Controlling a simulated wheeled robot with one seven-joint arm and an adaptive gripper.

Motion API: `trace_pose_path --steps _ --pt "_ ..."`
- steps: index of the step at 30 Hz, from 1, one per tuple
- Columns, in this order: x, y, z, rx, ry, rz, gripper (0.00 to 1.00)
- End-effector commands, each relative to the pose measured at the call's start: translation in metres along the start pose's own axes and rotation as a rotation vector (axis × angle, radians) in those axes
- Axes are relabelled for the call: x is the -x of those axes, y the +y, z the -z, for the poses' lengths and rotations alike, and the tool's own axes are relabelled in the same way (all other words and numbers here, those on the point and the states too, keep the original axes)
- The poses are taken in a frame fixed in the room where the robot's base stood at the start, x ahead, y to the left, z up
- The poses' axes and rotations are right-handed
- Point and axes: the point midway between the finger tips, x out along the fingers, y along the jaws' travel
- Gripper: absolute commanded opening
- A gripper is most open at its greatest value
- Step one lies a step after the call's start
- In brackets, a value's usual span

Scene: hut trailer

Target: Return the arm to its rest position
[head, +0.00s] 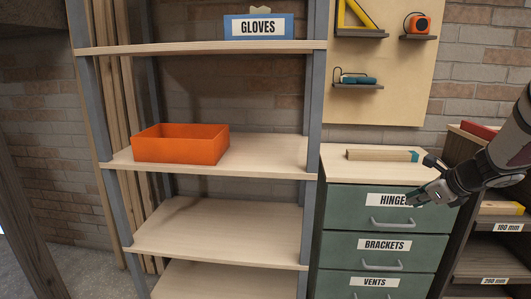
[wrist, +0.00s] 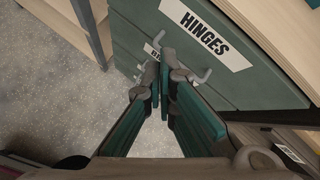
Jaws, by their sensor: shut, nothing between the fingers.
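My gripper (head: 418,194) is in front of the right part of the HINGES drawer (head: 346,207) in the head view, its fingers over the end of the label. In the wrist view my gripper (wrist: 164,65) has its fingertips together with nothing between them. Its tips overlap the drawer front near the handle of the HINGES drawer (wrist: 203,76); I cannot tell whether they touch it. The drawer looks shut. My arm (head: 505,150) comes in from the right edge of the head view.
A green cabinet with BRACKETS (head: 340,244) and VENTS (head: 335,281) drawers stands below a pale top with a wooden block (head: 378,155). Shelves at left hold an orange bin (head: 180,149) and a GLOVES box (head: 285,27). A dark rack (head: 480,262) stands at right. Floor (wrist: 50,90) is clear.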

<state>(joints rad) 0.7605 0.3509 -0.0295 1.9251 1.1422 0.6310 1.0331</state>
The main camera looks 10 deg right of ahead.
Motion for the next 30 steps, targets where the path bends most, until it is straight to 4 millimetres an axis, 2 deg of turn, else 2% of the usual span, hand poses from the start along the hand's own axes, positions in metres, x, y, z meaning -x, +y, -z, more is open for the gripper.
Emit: trace_pose_path --steps 1,3,5,6,11,15,18,21,24,30 --pt "0.012 0.029 -0.025 0.128 -0.013 -0.046 0.00" --pt "0.027 0.069 -0.048 0.309 -0.027 -0.114 0.00" --pt "0.042 0.104 -0.065 0.468 -0.040 -0.174 0.00" --pt "0.053 0.129 -0.073 0.576 -0.049 -0.213 0.00" --pt "0.102 0.221 -0.085 1.001 -0.084 -0.368 0.00" --pt "0.147 0.289 -0.070 1.364 -0.112 -0.499 0.00" --pt "0.179 0.328 -0.049 1.617 -0.128 -0.591 0.00" --pt "0.209 0.358 -0.021 1.859 -0.138 -0.680 0.00" --pt "0.232 0.376 0.007 2.059 -0.141 -0.758 0.00" --pt "0.263 0.390 0.054 2.349 -0.133 -0.878 0.00"
